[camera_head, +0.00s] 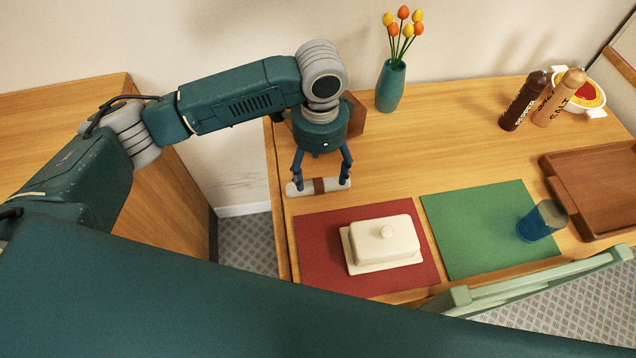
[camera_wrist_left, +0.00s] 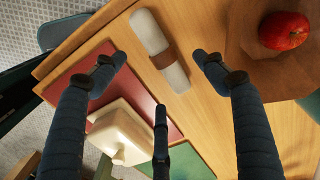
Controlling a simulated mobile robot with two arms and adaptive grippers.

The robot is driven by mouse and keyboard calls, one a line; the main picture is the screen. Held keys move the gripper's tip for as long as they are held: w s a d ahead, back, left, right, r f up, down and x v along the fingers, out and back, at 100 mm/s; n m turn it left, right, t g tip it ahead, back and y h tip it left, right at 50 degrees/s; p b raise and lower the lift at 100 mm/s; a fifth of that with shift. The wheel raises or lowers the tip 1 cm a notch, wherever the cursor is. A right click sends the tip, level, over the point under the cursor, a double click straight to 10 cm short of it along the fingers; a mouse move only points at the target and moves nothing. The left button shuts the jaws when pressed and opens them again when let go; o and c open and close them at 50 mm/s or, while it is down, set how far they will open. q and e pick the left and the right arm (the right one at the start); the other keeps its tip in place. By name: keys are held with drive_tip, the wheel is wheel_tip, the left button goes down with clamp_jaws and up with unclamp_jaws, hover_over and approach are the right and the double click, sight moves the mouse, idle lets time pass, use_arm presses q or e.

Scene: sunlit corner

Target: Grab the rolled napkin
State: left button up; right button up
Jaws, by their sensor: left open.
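The rolled napkin (camera_head: 334,184) is a whitish roll with a brown band, lying on the wooden table near its left edge, behind the red placemat. It also shows in the left wrist view (camera_wrist_left: 149,31), running diagonally between the spread fingers. My left gripper (camera_head: 322,182) is open and points down over the napkin. In the head view its fingertips overlap the napkin near both ends. In the left wrist view the gripper (camera_wrist_left: 160,62) holds nothing, and the napkin appears beyond the fingertips. I cannot tell the exact height gap. My right gripper is not in view.
A cream butter dish (camera_head: 384,246) sits on the red placemat (camera_head: 318,270). A teal tulip vase (camera_head: 391,88) stands behind. A red apple (camera_wrist_left: 284,30) sits on a wooden piece close to the gripper.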

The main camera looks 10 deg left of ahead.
sight(319, 186)
use_arm(q)
wheel_tip(319, 186, down, 4)
drive_tip(key=shift+s+f+p, duration=0.15)
drive_tip(key=shift+p, duration=0.2)
drive_tip(key=shift+f, duration=0.55)
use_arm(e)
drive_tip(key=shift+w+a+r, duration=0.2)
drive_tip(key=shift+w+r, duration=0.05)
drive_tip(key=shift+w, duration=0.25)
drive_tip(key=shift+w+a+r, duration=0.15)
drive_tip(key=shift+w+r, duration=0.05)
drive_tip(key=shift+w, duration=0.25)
use_arm(q)
drive_tip(key=c, duration=1.4)
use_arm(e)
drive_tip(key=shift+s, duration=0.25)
